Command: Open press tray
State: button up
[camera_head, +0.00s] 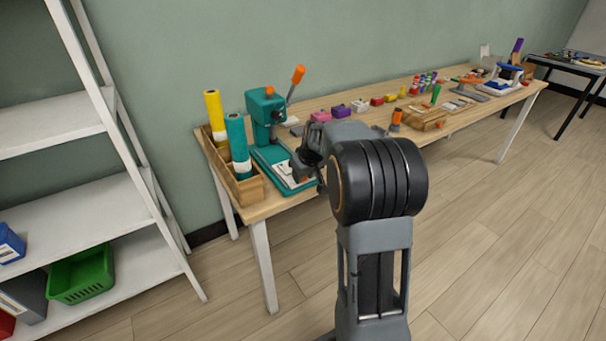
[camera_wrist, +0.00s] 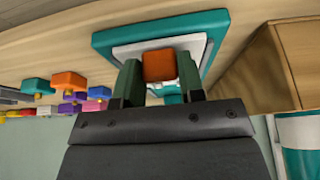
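The teal press (camera_head: 265,113) stands at the left end of the wooden table, with an orange-tipped lever raised. Its teal tray (camera_head: 272,157) with a pale plate lies at its foot, partly hidden by my arm. The tray (camera_wrist: 101,42) also shows at the top of the wrist view. My gripper (camera_head: 308,165) is low over the tray's right side in the head view. In the wrist view my gripper (camera_wrist: 160,70) has its fingers apart, one on each side of an orange block (camera_wrist: 158,65). The block appears over the tray; whether the fingers press on it is unclear.
A wooden box (camera_head: 250,188) with yellow and teal rolls stands left of the press; it shows at the right in the wrist view (camera_wrist: 298,55). Coloured blocks and tools lie along the table to the right. A white shelf (camera_head: 95,215) stands at the left. The floor at right is clear.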

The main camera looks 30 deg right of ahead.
jog(key=o, duration=0.4)
jog(key=shift+o, duration=0.2)
jog(key=p+v, duration=0.2)
jog(key=v, duration=1.1)
jog(key=shift+s+r, duration=0.15)
jog(key=shift+r, duration=0.25)
